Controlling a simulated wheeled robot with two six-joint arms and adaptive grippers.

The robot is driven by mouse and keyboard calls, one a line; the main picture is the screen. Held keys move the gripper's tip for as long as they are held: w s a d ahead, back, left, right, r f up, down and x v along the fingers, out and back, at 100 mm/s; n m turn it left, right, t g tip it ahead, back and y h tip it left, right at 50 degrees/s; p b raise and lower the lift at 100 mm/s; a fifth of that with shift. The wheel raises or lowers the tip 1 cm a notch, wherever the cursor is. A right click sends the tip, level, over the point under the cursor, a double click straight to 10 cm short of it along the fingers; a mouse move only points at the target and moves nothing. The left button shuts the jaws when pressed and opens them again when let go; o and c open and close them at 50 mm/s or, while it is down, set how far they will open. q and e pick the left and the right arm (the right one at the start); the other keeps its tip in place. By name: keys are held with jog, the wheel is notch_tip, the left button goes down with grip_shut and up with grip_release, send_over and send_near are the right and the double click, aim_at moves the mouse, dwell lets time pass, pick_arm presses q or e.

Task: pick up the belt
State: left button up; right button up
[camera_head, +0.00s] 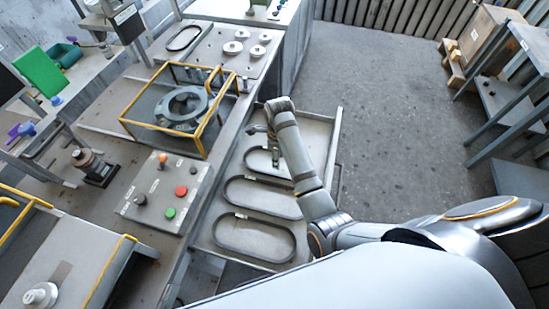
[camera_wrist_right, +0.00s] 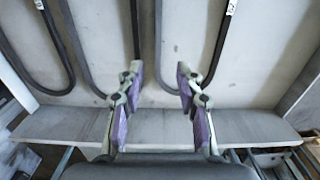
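Dark oval belts lie flat in a grey tray (camera_head: 222,252) in the head view: a near belt (camera_head: 216,232), a middle belt (camera_head: 227,192) and a far belt partly hidden by my right arm. In the wrist view, the rounded ends of a left belt (camera_wrist_right: 52,60), a middle belt (camera_wrist_right: 75,50) and a right belt (camera_wrist_right: 158,40) show. My right gripper (camera_wrist_right: 159,83) is open, its purple-padded fingers apart, near the rounded ends of the middle and right belts. I cannot tell its height above the tray. My left gripper is not in view.
A yellow-framed housing (camera_head: 160,110) and a button box (camera_head: 165,192) stand on the bench left of the tray. Another belt (camera_head: 185,37) lies on the bench beyond, near several round pulleys (camera_head: 233,48). The tray's lip (camera_wrist_right: 160,125) runs below the fingers. Open floor lies to the right.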

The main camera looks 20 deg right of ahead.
send_over(278, 177)
notch_tip(278, 177, down, 4)
jog(key=shift+f, duration=0.1)
jog(key=shift+w+f, duration=0.15)
jog(key=shift+f, duration=0.05)
jog(key=shift+f+p, duration=0.35)
jog(key=shift+f, duration=0.1)
notch_tip(278, 177, down, 4)
jog(key=shift+d+r, duration=0.1)
jog(key=shift+f, duration=0.3)
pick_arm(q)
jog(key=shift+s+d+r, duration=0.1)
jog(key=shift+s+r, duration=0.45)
pick_arm(e)
grip_shut()
